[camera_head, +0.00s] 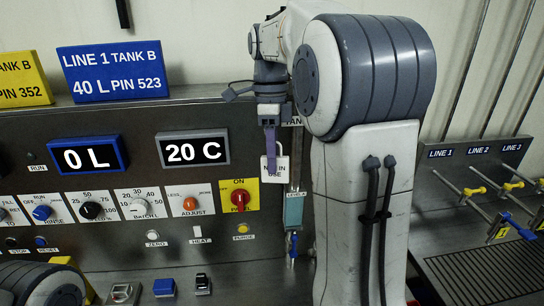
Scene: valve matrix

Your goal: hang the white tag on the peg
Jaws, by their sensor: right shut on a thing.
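The white tag (275,172) hangs upright from my right gripper (270,150), in front of the grey control panel. Black lettering, partly covered, shows on its face. The gripper's purple fingers are shut on the tag's upper part. The tag is to the right of the red knob on its yellow plate (239,195). I cannot make out the peg; the gripper, tag and my right arm cover part of the panel there. Whether the tag touches the panel cannot be told. My left gripper is not in view; only part of my left arm shows at bottom left.
A teal level gauge (294,208) is just below and right of the tag. Displays (192,148) and several knobs fill the panel to the left. Blue and yellow signs (113,71) stand on top. Valve levers (512,186) are on the right bench.

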